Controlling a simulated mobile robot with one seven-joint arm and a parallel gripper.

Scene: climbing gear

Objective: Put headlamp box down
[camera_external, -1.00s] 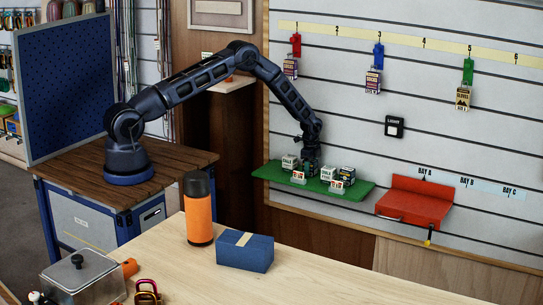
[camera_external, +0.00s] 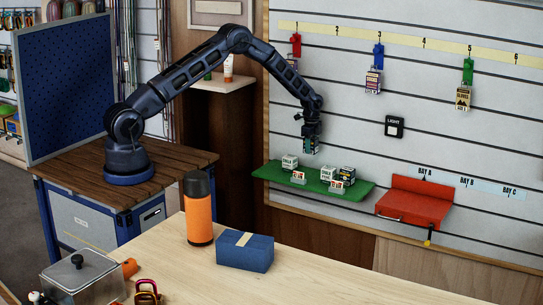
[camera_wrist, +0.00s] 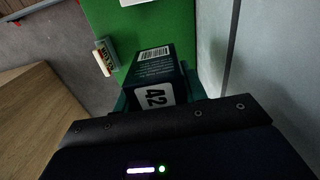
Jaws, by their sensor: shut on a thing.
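On the shelf stand a white box (camera_external: 289,162), another white box (camera_external: 328,174) and a black box (camera_external: 347,174), with small tags in front. Bare green lies between the white boxes. A red shelf (camera_external: 415,208) is to the right; a light switch (camera_external: 394,127) is on the wall.

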